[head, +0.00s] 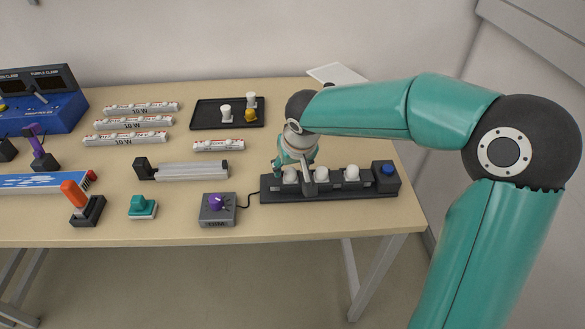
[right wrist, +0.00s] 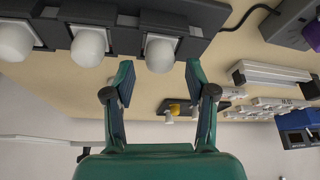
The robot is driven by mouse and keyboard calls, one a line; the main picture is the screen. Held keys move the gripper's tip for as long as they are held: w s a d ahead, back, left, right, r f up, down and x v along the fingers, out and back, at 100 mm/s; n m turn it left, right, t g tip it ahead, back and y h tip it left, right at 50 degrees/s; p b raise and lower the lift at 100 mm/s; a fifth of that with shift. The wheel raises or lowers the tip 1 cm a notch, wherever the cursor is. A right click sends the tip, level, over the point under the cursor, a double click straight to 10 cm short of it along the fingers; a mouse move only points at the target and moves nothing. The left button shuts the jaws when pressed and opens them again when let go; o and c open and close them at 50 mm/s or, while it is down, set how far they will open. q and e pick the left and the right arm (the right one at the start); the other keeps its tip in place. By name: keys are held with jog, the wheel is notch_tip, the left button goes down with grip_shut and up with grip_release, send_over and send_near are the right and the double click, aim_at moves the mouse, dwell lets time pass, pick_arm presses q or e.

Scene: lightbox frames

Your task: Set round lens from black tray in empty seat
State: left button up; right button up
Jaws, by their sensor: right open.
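My right gripper (head: 297,165) is open over the left end of the black seat strip (head: 270,197). In the right wrist view its two fingers (right wrist: 158,72) stand apart, with a white round lens (right wrist: 160,55) in a seat just beyond and between the tips. I cannot tell whether they touch it. The other two visible seats hold a white middle lens (head: 321,173) and a white right lens (head: 352,172). The black tray (head: 205,118) behind holds a white round-topped piece (head: 226,112), a yellow piece (head: 250,115) and another small piece behind it. My left gripper is not in view.
A blue button box (head: 386,176) closes the strip's right end. A grey box with a purple knob (head: 217,208) stands left, cabled to the strip. White labelled tubes (head: 140,108), a grey rail (head: 185,171) and a joystick (head: 80,202) lie further left. The table's front edge is close.

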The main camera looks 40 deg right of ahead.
jog(key=v, duration=1)
jog(key=shift+s, duration=0.15)
